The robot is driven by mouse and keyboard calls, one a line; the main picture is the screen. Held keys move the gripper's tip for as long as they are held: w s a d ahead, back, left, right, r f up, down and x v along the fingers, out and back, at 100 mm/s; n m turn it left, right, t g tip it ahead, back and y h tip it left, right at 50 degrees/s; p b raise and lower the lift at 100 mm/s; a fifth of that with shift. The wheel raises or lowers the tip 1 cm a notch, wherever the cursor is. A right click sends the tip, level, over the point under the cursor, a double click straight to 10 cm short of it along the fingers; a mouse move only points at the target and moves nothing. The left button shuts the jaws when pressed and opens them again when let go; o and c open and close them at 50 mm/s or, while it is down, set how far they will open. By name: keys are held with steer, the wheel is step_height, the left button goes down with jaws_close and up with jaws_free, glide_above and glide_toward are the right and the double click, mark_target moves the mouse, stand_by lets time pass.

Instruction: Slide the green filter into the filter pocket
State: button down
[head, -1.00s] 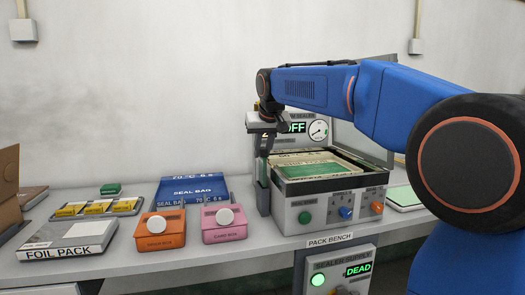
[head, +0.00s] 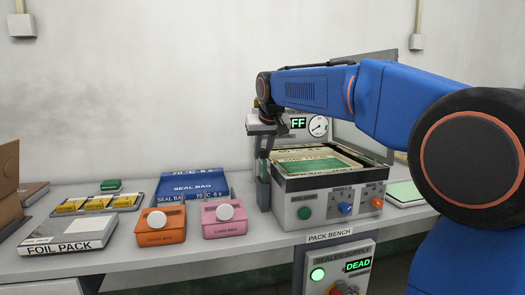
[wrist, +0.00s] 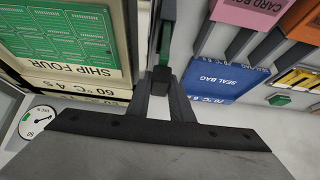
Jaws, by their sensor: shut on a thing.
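My gripper (head: 263,168) points down at the left side of the sealer (head: 335,206). In the wrist view my gripper (wrist: 164,88) is shut on the green filter (wrist: 163,45), which shows as a narrow green strip between the fingertips. The filter pocket appears to be the narrow grey upright holder (head: 263,194) on the sealer's left side, directly under the fingers. It also shows in the wrist view (wrist: 167,12), in line with the filter. I cannot tell how deep the filter sits in it. In the head view the filter is hidden.
The sealer holds a green-and-cream panel (head: 312,163). Left on the bench are a pink box (head: 224,218), an orange box (head: 161,227), a blue seal bag (head: 192,184), a foil pack (head: 68,234), a yellow-label tray (head: 97,203) and a green block (head: 111,186).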

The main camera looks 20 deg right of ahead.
steer(key=shift+f, duration=0.1)
steer(key=c, duration=1.5)
jaws_free()
steer(key=shift+f, duration=0.1)
steer(key=v, duration=1.7)
steer(key=shift+s+a+r, duration=0.1)
steer(key=shift+s+r, duration=0.05)
steer(key=shift+r, duration=0.15)
